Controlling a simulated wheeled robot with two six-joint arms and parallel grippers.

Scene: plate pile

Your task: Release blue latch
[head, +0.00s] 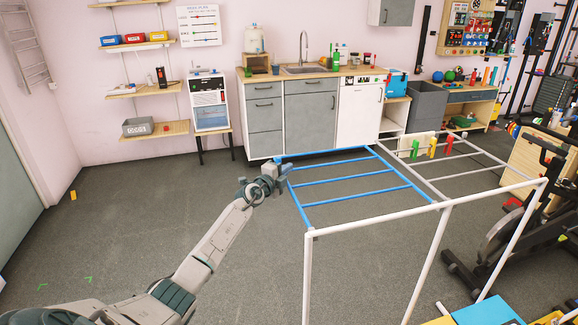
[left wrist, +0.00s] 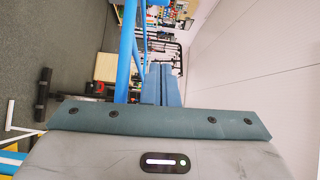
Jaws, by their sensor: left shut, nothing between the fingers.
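A blue frame (head: 345,193) with several rungs lies level at the middle of the head view. My left gripper (head: 281,170) is at the left side of this frame, near its far left corner. Its fingers are shut with nothing between them. In the left wrist view the closed fingers (left wrist: 162,82) point away, and a blue bar (left wrist: 127,45) runs just left of them. I cannot tell whether they touch. A small blue part beside the fingertips may be the blue latch, but I cannot make it out clearly. My right gripper is not in view.
White posts (head: 307,275) support the front. An exercise bike (head: 500,225) stands at right. The floor at left is mostly clear.

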